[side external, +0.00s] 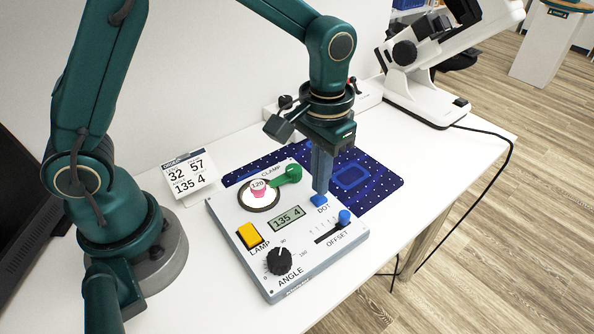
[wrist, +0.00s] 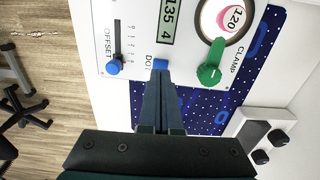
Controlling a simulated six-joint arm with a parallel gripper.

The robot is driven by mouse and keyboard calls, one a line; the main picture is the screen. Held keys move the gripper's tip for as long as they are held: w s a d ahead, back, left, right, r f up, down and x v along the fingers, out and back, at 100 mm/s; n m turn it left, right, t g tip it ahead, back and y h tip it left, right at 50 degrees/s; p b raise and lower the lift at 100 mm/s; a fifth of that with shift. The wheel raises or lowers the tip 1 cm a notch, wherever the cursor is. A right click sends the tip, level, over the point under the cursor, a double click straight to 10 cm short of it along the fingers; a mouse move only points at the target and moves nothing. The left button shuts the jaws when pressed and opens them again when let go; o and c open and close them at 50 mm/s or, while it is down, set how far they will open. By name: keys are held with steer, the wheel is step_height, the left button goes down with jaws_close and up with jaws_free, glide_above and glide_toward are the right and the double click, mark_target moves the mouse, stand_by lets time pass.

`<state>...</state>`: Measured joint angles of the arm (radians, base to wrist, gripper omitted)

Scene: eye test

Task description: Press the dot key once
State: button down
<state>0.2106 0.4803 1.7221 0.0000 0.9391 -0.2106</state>
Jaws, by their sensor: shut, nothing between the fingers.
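The blue dot key (side external: 321,200) is on the top right part of a white control panel (side external: 228,216), beside the label DOT. In the wrist view the key (wrist: 160,63) shows just past the fingertips. My gripper (side external: 320,192) is shut and empty, pointing down with its tips right over the key. In the wrist view my gripper (wrist: 159,73) lines up with the key and hides part of it and its label. I cannot tell whether the tips touch the key or whether it is pushed in. The panel's display (side external: 286,219) reads 135 4.
Close to the key are the blue offset slider knob (side external: 344,216) and green clamp lever (side external: 288,175). A yellow lamp switch (side external: 248,236) and black angle dial (side external: 279,260) sit farther off. A card (side external: 188,174), blue dotted mat (side external: 384,184) and white microscope-like device (side external: 425,95) stand around.

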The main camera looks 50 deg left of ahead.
mark_target(319, 198)
steer(key=shift+f, duration=0.95)
stand_by(0.7)
steer(key=shift+r, duration=0.1)
step_height(319, 198, up, 8)
stand_by(0.9)
steer(key=shift+r, duration=1)
stand_by(4.0)
